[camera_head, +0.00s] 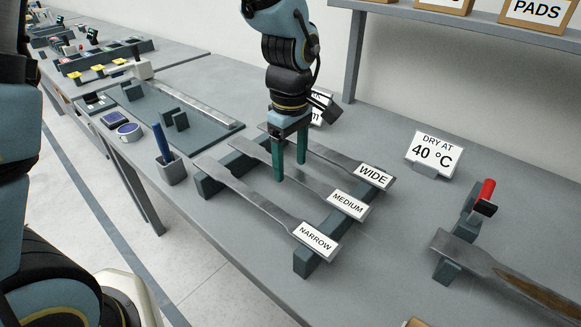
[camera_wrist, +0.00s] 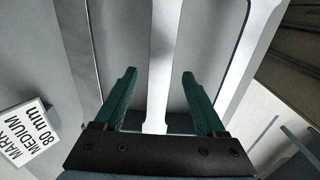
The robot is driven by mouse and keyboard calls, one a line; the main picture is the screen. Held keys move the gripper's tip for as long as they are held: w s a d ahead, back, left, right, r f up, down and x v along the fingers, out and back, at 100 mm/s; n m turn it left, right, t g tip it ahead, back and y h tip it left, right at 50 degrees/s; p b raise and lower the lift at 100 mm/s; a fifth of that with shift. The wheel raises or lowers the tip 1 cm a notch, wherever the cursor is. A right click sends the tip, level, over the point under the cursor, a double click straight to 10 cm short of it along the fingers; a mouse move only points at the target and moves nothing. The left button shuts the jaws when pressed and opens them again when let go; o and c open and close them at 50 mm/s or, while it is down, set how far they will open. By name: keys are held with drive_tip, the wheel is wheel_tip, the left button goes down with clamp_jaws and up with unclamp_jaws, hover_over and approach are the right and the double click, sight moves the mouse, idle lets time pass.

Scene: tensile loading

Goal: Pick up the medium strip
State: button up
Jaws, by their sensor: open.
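The medium strip (camera_head: 314,187) is a grey flat bar with wide ends. It lies across two dark rack bars (camera_head: 307,262), between the narrow strip (camera_head: 262,203) and the wide strip (camera_head: 336,157), with a MEDIUM label (camera_head: 347,204) at its near right end. My gripper (camera_head: 290,171) points down over the rack with its green fingers open and empty. In the wrist view, the medium strip (camera_wrist: 160,50) runs between the open fingers of my gripper (camera_wrist: 159,73), with a gap on both sides. The fingertips' exact height against the strip is hard to tell.
A DRY AT 40 °C sign (camera_head: 433,153) stands at right. A red-handled fixture (camera_head: 485,197) is near another metal strip (camera_head: 500,270). A cup (camera_head: 172,170) with a blue pen is left of the rack. A MARK MEDIUM 80 mm card (camera_wrist: 25,133) shows in the wrist view.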

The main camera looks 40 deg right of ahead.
drive_tip(key=shift+f, duration=0.1)
drive_tip(key=shift+c, duration=0.2)
clamp_jaws()
idle(0.4)
idle(0.8)
